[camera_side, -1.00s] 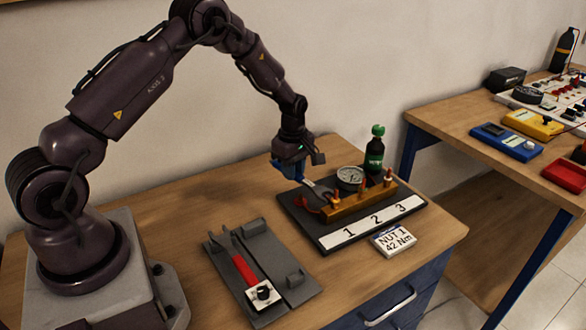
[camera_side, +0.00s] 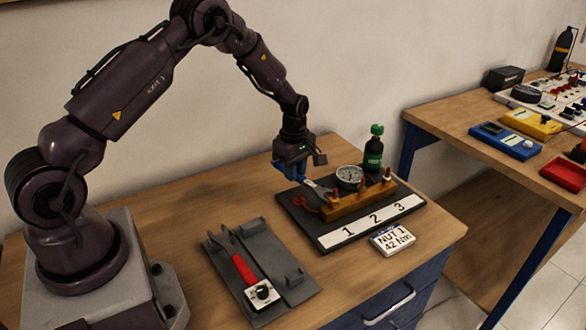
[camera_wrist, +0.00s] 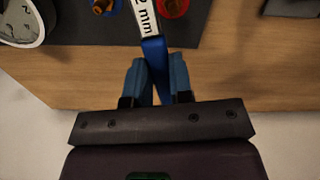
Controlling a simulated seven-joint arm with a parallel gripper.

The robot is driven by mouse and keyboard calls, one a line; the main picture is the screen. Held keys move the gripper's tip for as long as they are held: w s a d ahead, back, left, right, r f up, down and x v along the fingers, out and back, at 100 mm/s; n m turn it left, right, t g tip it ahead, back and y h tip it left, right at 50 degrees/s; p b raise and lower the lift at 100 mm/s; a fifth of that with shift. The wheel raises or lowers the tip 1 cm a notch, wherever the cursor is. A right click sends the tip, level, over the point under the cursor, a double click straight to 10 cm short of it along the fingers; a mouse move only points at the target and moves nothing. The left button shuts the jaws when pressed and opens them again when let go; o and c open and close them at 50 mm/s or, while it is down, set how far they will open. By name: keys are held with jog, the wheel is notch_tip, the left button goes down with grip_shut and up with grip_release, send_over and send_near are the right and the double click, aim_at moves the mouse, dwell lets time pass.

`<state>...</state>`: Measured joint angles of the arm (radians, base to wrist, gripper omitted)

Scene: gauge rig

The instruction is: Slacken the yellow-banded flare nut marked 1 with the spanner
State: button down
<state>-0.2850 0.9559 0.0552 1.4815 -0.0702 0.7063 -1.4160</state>
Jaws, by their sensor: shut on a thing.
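My gripper (camera_side: 284,174) is shut on the spanner, above the back left of the rig. In the wrist view my gripper (camera_wrist: 156,78) has its blue fingers on either side of the spanner's blue handle (camera_wrist: 155,55). The spanner's pale shank (camera_side: 318,188) points at the left-hand nut (camera_side: 334,196), by the figure 1 on the white strip (camera_side: 370,224). I cannot tell whether its jaw is around the nut. Its head is cut off in the wrist view. No yellow band can be made out; the wrist view shows a red-banded (camera_wrist: 172,5) and a blue-banded fitting (camera_wrist: 104,5).
A round gauge (camera_side: 349,177) and a green-black bottle (camera_side: 373,150) stand behind the brass block. A grey tray (camera_side: 283,262) holds a red-handled tool (camera_side: 243,268). Bare wood lies around the tray.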

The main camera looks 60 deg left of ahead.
jog(key=shift+w+d, duration=0.15)
jog(key=shift+d, duration=0.5)
jog(key=c, duration=1.5)
grip_release()
jog(key=shift+c, duration=0.2)
grip_shut()
